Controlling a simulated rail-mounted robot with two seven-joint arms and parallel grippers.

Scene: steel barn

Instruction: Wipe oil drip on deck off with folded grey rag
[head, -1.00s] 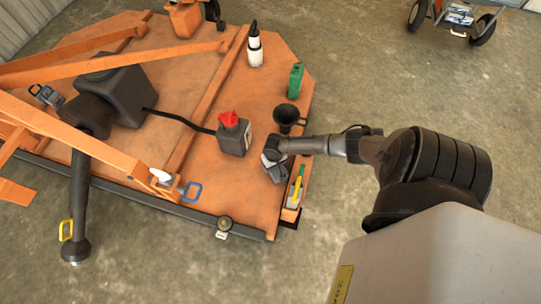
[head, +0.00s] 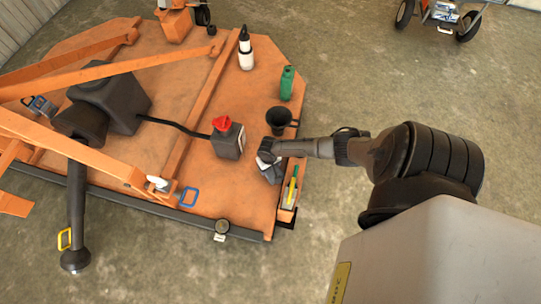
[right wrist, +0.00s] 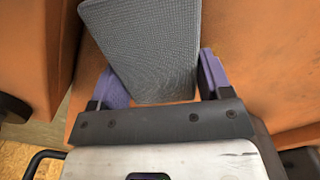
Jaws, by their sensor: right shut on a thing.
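The folded grey rag (right wrist: 150,45) is held between the purple fingers of my right gripper (right wrist: 162,82) in the right wrist view. In the head view the rag (head: 270,174) shows just below the right gripper (head: 267,156), over the right part of the orange deck (head: 245,190). I cannot tell whether the rag touches the deck. No oil drip can be made out; the gripper and rag may cover it. My left gripper is not in view.
A grey jug with a red cap (head: 228,139) stands left of the right gripper, and a black funnel (head: 279,120) just behind it. A narrow tray (head: 286,213) with a yellow-handled tool lies at the deck's right edge. A green bottle (head: 287,83) and a white bottle (head: 246,56) stand farther back.

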